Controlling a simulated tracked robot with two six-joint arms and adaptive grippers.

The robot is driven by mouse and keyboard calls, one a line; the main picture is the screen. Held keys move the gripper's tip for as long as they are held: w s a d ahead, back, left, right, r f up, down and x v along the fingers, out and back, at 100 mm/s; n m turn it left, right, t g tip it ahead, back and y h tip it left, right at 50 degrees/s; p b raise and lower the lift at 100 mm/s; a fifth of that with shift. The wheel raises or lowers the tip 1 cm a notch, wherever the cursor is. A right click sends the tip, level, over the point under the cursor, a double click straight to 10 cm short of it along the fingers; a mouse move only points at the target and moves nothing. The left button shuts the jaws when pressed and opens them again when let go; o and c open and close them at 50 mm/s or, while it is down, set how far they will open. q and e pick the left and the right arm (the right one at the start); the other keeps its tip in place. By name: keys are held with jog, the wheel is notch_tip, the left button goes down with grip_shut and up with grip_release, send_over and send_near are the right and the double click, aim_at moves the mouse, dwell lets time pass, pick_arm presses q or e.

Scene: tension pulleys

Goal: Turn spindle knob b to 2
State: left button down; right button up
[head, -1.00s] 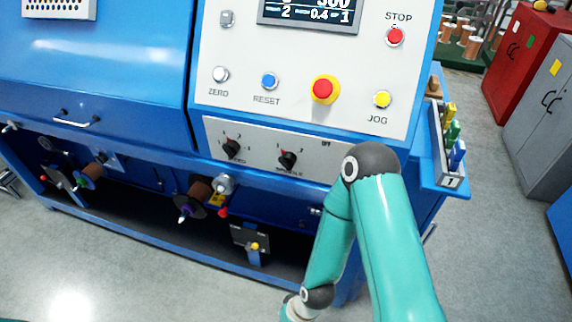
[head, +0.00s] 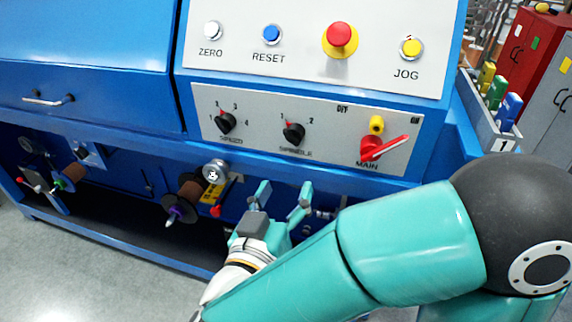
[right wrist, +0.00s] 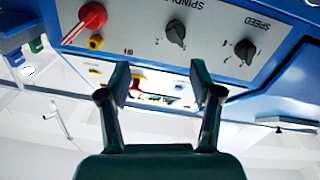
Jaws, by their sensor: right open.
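The spindle knob (head: 293,133) is a black knob on the grey lower panel, with marks 1 and 2 above it and SPINDLE below. Its red-tipped pointer appears to lean up-left toward 1. It also shows upside down in the right wrist view (right wrist: 175,32). My right gripper (head: 283,194) is open and empty, below the panel and the knob in the head view, apart from it. In the right wrist view its two fingers (right wrist: 159,82) stand apart, with the knob beyond them. My left gripper is not in view.
The black speed knob (head: 225,123) is left of the spindle knob. The red main switch handle (head: 383,147) and a yellow part (head: 376,124) are on its right. Buttons and a red emergency stop (head: 340,40) sit above. A spool (head: 188,193) hangs below.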

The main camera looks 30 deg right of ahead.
jog(key=a+t, duration=0.1)
jog(key=a, duration=0.2)
pick_arm(q)
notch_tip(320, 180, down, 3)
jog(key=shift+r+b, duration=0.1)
jog(key=shift+b, duration=0.7)
pick_arm(e)
jog(key=y, duration=0.1)
send_near(292, 141)
jog(key=shift+t, duration=0.3)
jog(key=x, duration=1)
jog(key=shift+s+d+f, duration=0.1)
jog(key=shift+s+f, duration=0.05)
